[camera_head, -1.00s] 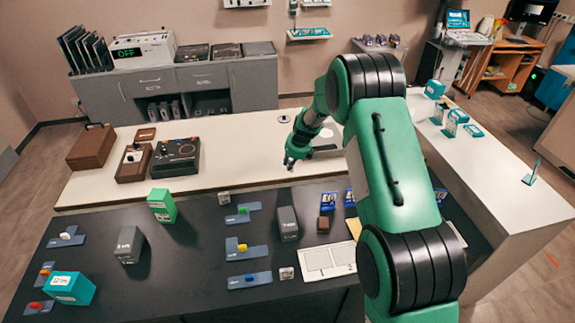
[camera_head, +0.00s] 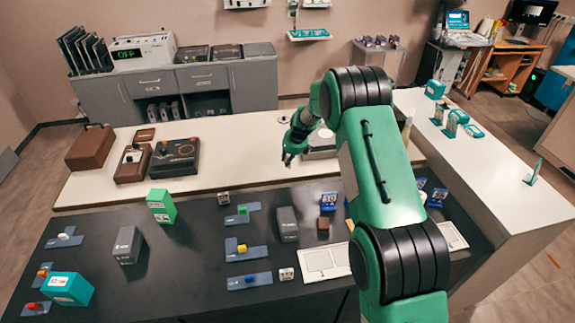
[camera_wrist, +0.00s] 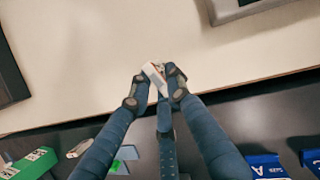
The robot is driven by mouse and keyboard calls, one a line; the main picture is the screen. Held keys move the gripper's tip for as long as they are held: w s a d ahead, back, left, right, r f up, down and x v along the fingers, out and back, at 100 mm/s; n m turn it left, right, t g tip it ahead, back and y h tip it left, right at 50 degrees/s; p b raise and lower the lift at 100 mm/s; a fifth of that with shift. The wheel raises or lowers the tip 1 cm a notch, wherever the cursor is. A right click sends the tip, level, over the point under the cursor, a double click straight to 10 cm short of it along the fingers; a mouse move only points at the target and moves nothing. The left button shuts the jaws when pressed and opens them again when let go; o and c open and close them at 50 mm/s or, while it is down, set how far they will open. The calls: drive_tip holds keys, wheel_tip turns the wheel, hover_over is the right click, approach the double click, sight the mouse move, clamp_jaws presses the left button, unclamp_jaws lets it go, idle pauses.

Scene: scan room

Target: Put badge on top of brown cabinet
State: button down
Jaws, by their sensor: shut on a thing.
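My gripper (camera_head: 288,160) hangs over the front part of the white table, its fingers pointing down. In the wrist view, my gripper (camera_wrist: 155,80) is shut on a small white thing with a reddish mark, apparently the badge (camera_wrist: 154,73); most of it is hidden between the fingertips. A brown box-like body (camera_head: 90,147), perhaps the brown cabinet, stands at the left end of the white table, well left of my gripper. Its top looks bare.
A brown device with a knob (camera_head: 133,163) and a dark console (camera_head: 175,157) stand between the brown box and my gripper. The black table (camera_head: 190,270) in front holds blocks, cards and a green box (camera_head: 161,206). White table surface (camera_head: 240,150) is clear left of my gripper.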

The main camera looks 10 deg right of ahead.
drive_tip(key=shift+f, duration=1.1)
drive_tip(key=shift+f, duration=0.15)
drive_tip(key=c, duration=1.6)
unclamp_jaws()
drive_tip(key=shift+c, duration=0.2)
drive_tip(key=p+v, duration=0.1)
drive_tip(key=v, duration=1.1)
drive_tip(key=shift+p, duration=0.35)
drive_tip(key=shift+s+r, duration=0.1)
drive_tip(key=shift+r, duration=0.1)
